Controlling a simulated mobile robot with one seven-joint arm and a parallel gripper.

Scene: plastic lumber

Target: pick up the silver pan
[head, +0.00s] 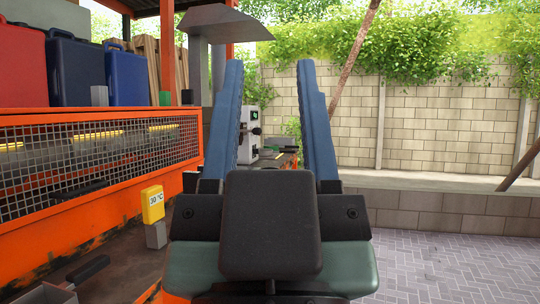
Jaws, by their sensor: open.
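My gripper (269,68) fills the middle of the head view. Its two long blue fingers stand apart and point away from me, with nothing between them. I cannot clearly make out a silver pan. A grey metal-looking thing (48,296) is cut off at the lower left corner, with a dark handle (88,268) next to it. I cannot tell whether this is the pan. My gripper is to the right of it and apart from it. My gripper's body hides much of the lower middle.
An orange bench (95,245) with a mesh guard runs along the left. Red (22,68) and blue (126,78) cases sit above. A machine (248,135) is behind the fingers. Paving (450,260) at right is clear, before a block wall (450,120).

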